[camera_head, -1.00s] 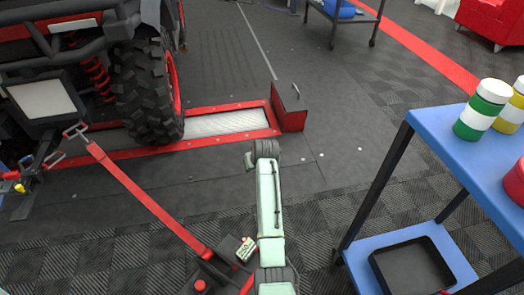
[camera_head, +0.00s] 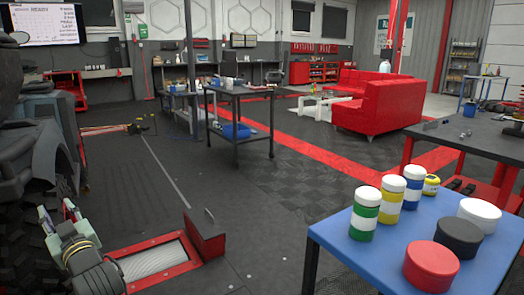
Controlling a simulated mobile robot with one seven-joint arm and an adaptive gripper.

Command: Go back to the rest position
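Part of my pale green and grey arm shows in the lower left of the head view, in front of the vehicle's big black tyre and beside the dyno roller (camera_head: 152,258). I cannot make out my gripper's fingertips, so whether it holds anything does not show.
A blue-topped cart (camera_head: 335,238) at the lower right bears a green jar (camera_head: 364,222), a yellow jar (camera_head: 389,201), a blue jar (camera_head: 412,187) and a red round tub (camera_head: 431,266). A dark workbench (camera_head: 470,135) stands behind it. Open floor (camera_head: 240,190) lies in the middle.

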